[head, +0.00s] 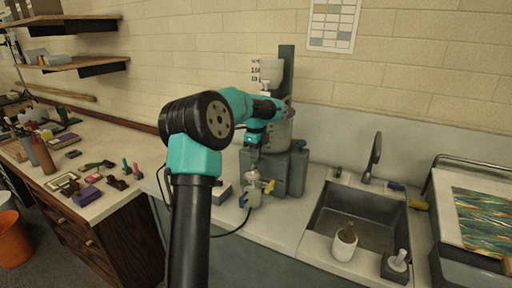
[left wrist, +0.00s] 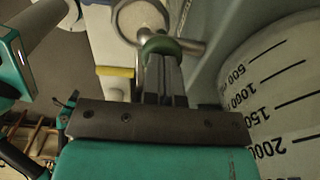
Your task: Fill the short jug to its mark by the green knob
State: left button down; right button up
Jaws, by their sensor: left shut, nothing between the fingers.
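My left gripper (head: 252,143) is at the front of the grey tank (head: 283,138), which stands on a grey stand. In the left wrist view its fingers (left wrist: 162,62) are shut with nothing held. The green knob (left wrist: 158,46) is right at the fingertips, on a metal valve; I cannot tell whether they touch. The tank wall with black graduations (left wrist: 270,90) fills the right of that view. In the head view a small cream vessel or fitting (head: 253,192) with blue and yellow parts is below the gripper; I cannot tell whether it is the short jug. No fill mark is readable.
A sink (head: 330,215) with a faucet (head: 373,160) lies to the right, with a white and brown vessel (head: 345,240) at its front edge. A tray with marbled paper (head: 485,215) is at far right. The left bench (head: 105,205) is cluttered.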

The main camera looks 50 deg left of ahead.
pick_arm(q)
jog(key=shift+d+f, duration=0.1)
jog(key=shift+f, duration=0.15)
notch_tip(320, 180, up, 15)
jog(key=shift+f, duration=0.2)
dwell(0.3)
dwell(0.8)
